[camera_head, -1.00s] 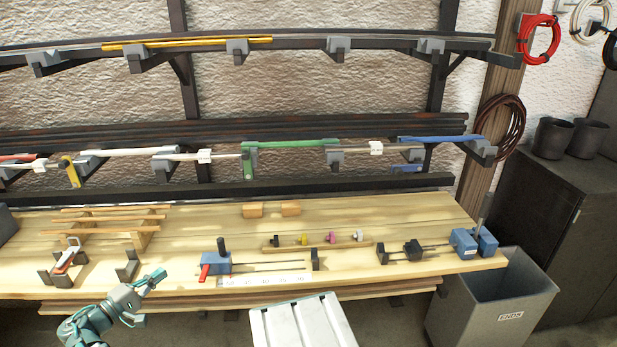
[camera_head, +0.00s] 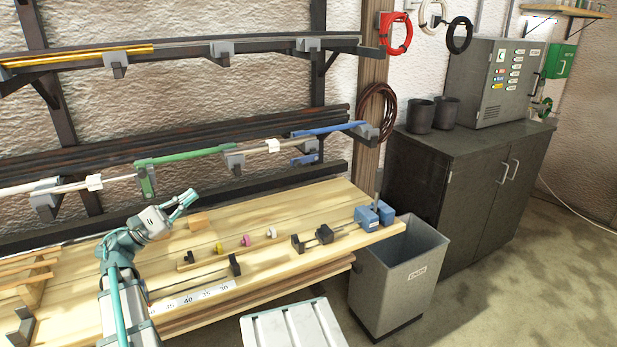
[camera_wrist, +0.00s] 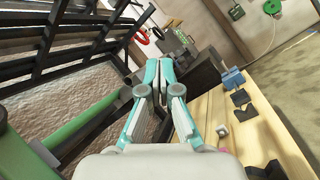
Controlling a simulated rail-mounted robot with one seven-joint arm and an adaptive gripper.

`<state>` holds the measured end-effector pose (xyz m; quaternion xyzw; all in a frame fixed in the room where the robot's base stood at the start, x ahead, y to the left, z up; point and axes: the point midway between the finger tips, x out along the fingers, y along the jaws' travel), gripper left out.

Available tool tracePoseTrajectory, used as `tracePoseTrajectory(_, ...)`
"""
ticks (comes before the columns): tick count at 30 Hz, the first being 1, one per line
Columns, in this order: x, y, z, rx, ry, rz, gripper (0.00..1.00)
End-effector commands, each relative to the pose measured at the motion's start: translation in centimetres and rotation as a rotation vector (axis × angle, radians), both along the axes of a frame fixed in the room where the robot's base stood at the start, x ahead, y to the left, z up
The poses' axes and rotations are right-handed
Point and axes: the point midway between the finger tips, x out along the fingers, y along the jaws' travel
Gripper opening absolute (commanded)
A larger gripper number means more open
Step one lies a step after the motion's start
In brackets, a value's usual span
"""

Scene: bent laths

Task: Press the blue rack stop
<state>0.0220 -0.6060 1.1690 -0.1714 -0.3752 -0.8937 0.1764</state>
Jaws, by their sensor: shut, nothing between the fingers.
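The blue rack stop (camera_head: 303,160) is a small blue tab on the middle rack, under the blue lath (camera_head: 330,129), in the head view. I cannot make it out in the wrist view. My gripper (camera_head: 187,199) is over the bench, to the left of the blue stop and lower in the picture, apart from it. The fingers point right, and they also show in the wrist view (camera_wrist: 158,75), shut and empty. A green stop (camera_head: 146,181) hangs under the green lath (camera_head: 190,156), left of my gripper.
The bench (camera_head: 345,195) holds small blocks, coloured knobs and a blue clamp (camera_head: 374,214) at its right end. A grey bin (camera_head: 395,285) stands beyond that end. Dark rack rails and brackets run along the wall. The floor (camera_head: 500,290) at right is clear.

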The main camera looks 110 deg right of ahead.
Motion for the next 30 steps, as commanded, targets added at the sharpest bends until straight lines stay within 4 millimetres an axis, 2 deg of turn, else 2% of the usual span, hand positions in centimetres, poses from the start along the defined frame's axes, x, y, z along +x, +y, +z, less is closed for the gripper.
tracePoseTrajectory(1,-1.0,-1.0,-0.2,0.035,0.008,-0.022,0.00)
tracePoseTrajectory(5,-4.0,-3.1,-1.2,0.134,0.025,-0.079,0.00)
tracePoseTrajectory(8,-7.0,-5.0,-2.3,0.229,0.040,-0.133,0.00)
tracePoseTrajectory(12,-12.4,-7.6,-4.2,0.387,0.057,-0.222,0.00)
tracePoseTrajectory(18,-19.0,-9.7,-6.8,0.572,0.069,-0.317,0.00)
tracePoseTrajectory(21,-21.1,-10.1,-7.7,0.630,0.072,-0.346,0.00)
tracePoseTrajectory(24,-22.3,-10.3,-8.2,0.664,0.072,-0.361,0.00)
tracePoseTrajectory(30,-22.9,-10.3,-8.5,0.681,0.073,-0.369,0.00)
